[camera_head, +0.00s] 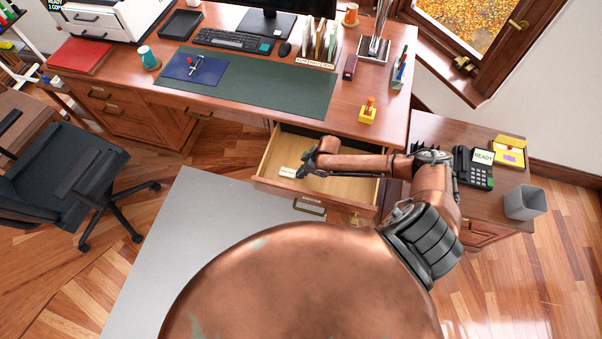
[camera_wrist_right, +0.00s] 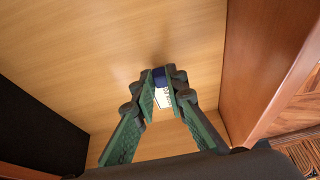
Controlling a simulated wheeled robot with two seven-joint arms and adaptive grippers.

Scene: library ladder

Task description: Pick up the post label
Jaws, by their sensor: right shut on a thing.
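The post label (camera_head: 287,172), a small white card with dark print, is in the open drawer at its left side. In the right wrist view its white printed part (camera_wrist_right: 163,98) shows between my fingers, with a dark blue part at the fingertips. My right gripper (camera_head: 307,169) reaches down into the drawer; it also shows in the right wrist view (camera_wrist_right: 162,79). Its fingers are shut on the label, close to the drawer's wooden bottom. The fingers hide part of the label. My left gripper is not in view.
The open drawer (camera_head: 262,183) has walls close around my right gripper and holds nothing else visible. A side cabinet with a phone (camera_head: 473,167) stands at right.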

